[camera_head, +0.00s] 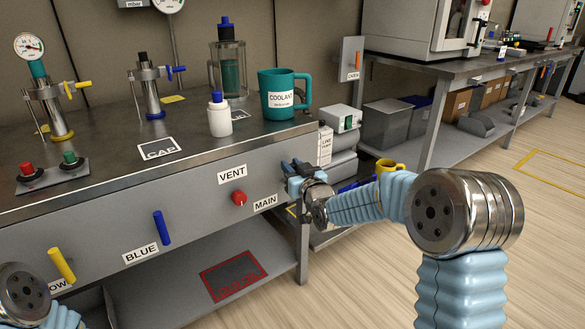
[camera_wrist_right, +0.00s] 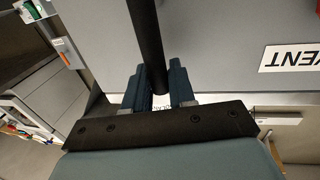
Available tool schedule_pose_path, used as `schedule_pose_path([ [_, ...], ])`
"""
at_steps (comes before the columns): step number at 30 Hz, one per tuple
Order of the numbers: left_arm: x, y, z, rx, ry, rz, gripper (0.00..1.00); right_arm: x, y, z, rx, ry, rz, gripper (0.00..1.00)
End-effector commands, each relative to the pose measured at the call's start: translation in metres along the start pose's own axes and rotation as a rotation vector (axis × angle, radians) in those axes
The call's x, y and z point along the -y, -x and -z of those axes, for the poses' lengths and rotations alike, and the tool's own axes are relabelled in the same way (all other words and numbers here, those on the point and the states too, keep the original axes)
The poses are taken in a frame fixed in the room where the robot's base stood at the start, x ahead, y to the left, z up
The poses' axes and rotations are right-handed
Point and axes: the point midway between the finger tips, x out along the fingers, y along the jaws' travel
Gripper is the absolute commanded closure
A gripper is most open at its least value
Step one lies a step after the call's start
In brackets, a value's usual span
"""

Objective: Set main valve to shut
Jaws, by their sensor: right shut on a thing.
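The MAIN label (camera_head: 265,202) is on the grey front panel of the bench. My right gripper (camera_head: 295,172) is at the panel just right of this label. In the right wrist view my right gripper (camera_wrist_right: 159,92) is shut on a long black handle (camera_wrist_right: 147,40), which runs between its two fingers and up out of the picture. In the head view my gripper covers most of that spot, so the handle's angle is hard to tell there. My left arm shows only at the lower left edge, and its gripper is out of the picture.
The VENT label (camera_head: 232,174) and a red knob (camera_head: 239,198) are left of my right gripper. A blue handle (camera_head: 162,228) and a yellow handle (camera_head: 61,265) are farther left. A teal mug (camera_head: 284,95) and a white bottle (camera_head: 219,116) stand on the bench top above.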

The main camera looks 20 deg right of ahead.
Motion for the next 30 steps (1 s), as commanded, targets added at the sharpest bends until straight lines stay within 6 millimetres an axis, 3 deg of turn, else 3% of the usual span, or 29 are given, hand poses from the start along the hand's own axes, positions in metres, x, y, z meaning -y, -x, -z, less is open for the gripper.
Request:
schedule_pose_path([
  [14, 0.003, -0.009, -0.001, 0.002, -0.001, -0.002, 0.57, -0.005, -0.001, -0.003, 0.014, -0.071, -0.001, 1.0],
  [30, 0.011, -0.041, -0.003, 0.012, -0.003, -0.009, 0.57, -0.032, -0.006, -0.012, 0.103, -0.516, -0.004, 1.0],
])
